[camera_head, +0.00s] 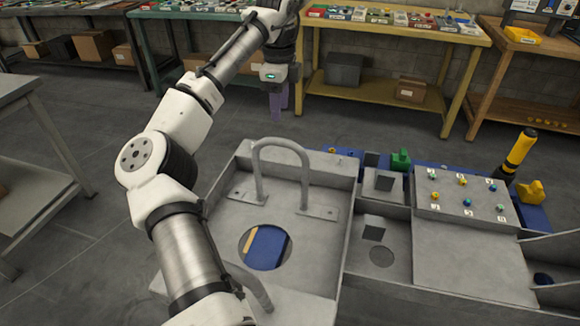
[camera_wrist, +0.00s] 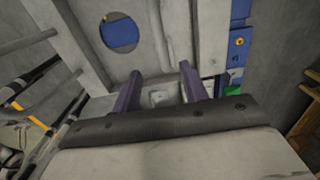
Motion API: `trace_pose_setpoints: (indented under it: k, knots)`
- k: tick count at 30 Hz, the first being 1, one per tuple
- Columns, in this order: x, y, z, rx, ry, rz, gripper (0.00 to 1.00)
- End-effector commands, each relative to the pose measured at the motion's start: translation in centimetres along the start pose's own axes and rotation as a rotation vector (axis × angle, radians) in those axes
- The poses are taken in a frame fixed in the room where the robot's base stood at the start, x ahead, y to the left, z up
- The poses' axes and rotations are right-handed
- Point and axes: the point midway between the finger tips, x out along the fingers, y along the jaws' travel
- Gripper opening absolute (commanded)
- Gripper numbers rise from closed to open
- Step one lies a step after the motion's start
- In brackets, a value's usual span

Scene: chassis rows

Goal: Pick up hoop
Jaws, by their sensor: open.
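A grey metal hoop (camera_head: 281,148) stands upright as an arch on a grey panel (camera_head: 225,215), its feet on two flat plates. A second curved grey bar (camera_head: 250,285) shows at the panel's near side, partly hidden by my arm. My gripper (camera_head: 279,112) is above and beyond the hoop in the head view, apart from it, with its purple fingers pointing down. In the wrist view my gripper (camera_wrist: 161,72) has its two fingers spread, with nothing held between them. A curved grey edge beyond the fingertips there may be the hoop; I cannot tell.
The panel has a round hole (camera_head: 265,247) showing blue below. Workbenches (camera_head: 400,90) line the back; grey floor lies between.

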Motion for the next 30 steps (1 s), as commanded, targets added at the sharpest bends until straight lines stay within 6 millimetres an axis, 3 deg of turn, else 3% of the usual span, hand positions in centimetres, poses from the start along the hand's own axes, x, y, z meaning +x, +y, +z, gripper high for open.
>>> trace_pose_setpoints:
  k: [4,13,22,30]
  knots:
    - [1.5,0.0,0.1,-0.001,-0.001,0.002,0.44]
    - [7.1,0.0,0.1,-0.001,-0.001,0.001,0.44]
    - [9.4,-0.1,0.2,-0.002,-0.001,0.001,0.44]
    - [13.1,-0.2,0.4,-0.001,0.0,0.0,0.44]
